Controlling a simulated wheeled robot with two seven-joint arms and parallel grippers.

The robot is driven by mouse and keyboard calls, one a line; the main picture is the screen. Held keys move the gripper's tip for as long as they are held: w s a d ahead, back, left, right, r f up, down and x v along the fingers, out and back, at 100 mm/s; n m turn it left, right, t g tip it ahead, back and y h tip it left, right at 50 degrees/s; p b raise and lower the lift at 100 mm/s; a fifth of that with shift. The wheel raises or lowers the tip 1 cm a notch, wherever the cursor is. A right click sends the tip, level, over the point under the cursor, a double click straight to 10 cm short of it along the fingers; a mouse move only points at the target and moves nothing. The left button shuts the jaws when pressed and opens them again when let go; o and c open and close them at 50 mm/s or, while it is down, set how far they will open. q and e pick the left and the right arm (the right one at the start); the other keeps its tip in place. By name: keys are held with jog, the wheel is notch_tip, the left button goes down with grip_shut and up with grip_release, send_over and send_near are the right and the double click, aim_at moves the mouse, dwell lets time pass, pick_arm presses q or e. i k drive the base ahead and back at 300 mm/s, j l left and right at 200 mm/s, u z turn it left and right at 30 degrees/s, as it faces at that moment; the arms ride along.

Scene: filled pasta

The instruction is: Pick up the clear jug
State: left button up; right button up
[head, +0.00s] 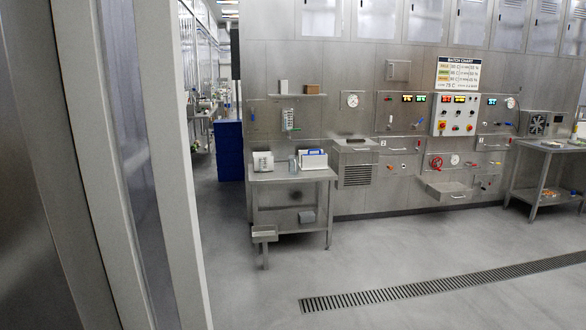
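I cannot make out a clear jug for certain from here. A small greyish upright item (292,164) stands on the steel side table (290,177) against the wall, between a white device and a white box. It is too small to tell what it is. Neither of my grippers is in view.
A pale door frame (165,150) stands close on the left. Beyond it are open grey floor and a long drain grate (440,284). A white device (263,161) and a white box with blue (313,159) stand on the side table. Another steel table (550,147) is far right.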

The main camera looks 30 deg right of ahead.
aim_at(293, 159)
jog(key=i+l+z, duration=0.6)
jog(key=i, duration=0.15)
jog(key=i+l+z, duration=0.15)
jog(key=i+z, duration=0.15)
jog(key=i, duration=0.15)
jog(key=i+z, duration=0.35)
jog(key=i, duration=2.05)
jog(key=i+u, duration=0.1)
jog(key=i, duration=0.35)
jog(key=i+l+u, duration=0.1)
jog(key=i, duration=0.35)
jog(key=i+l+u, duration=0.1)
jog(key=i, duration=0.35)
jog(key=i+l+u, duration=0.25)
jog(key=i+u, duration=0.2)
jog(key=i+l+u, duration=0.85)
jog(key=k+l, duration=0.05)
jog(key=l, duration=0.05)
